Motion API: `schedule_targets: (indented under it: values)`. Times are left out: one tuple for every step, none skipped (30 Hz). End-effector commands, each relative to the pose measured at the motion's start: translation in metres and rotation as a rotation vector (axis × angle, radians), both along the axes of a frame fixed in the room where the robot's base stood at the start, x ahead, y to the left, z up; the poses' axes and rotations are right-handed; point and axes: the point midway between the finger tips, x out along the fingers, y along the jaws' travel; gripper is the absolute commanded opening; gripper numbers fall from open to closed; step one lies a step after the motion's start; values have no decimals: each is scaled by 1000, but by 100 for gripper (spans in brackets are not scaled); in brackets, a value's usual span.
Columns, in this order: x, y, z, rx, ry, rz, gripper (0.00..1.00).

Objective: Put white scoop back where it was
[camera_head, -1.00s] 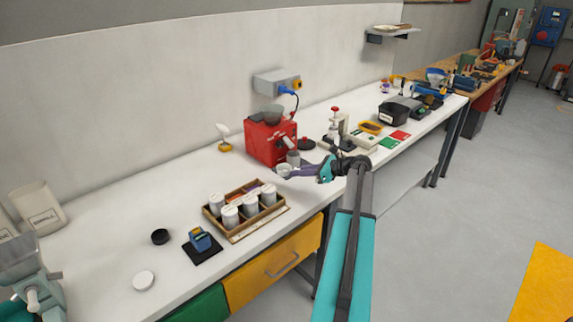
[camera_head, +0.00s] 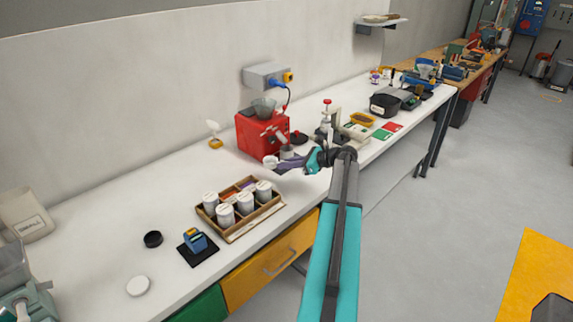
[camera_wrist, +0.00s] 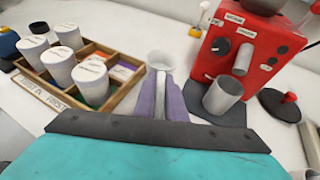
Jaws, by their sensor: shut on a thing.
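The white scoop is in my gripper (camera_head: 287,166), whose purple fingers are shut on its handle. Its bowl (camera_wrist: 160,60) shows just beyond the fingertips in the wrist view, and it shows in the head view (camera_head: 270,162) in front of the red machine. The scoop is held above the bench, between the wooden tray and the red machine. A small yellow stand (camera_head: 215,143) with a white, spoon-like piece upright on it is at the back by the wall, left of the machine.
The red machine (camera_head: 255,137) has a grey cup (camera_wrist: 222,94) at its front, close to my gripper's right. The wooden tray (camera_head: 232,236) holds several white lidded jars. A black lid (camera_wrist: 281,103) lies right of the machine.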

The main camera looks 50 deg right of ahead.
Motion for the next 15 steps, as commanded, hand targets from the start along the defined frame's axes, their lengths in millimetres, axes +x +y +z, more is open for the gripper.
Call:
schedule_targets:
  values:
    - [0, 0, -4, 0, 0, 0, 0]
    - [0, 0, -6, 0, 0, -1, 0]
    - [0, -1, -9, 0, 0, -1, 0]
    - [0, -1, -11, 1, 0, -1, 0]
    - [0, -1, -13, 1, 0, -1, 0]
    - [-1, -1, -16, 1, 0, -1, 0]
    - [-1, -1, -19, 1, 0, -1, 0]
    - [-1, -1, -21, 1, 0, -1, 0]
    - [-1, -1, -24, 1, 0, -1, 0]
    - [-1, -1, -27, 1, 0, -1, 0]
    - [-1, -1, -29, 1, 0, -1, 0]
    - [-1, -1, -32, 1, 0, -1, 0]
    - [-1, -1, -35, 1, 0, -1, 0]
    - [-1, -1, -37, 1, 0, -1, 0]
    - [-1, -1, -40, 1, 0, -1, 0]
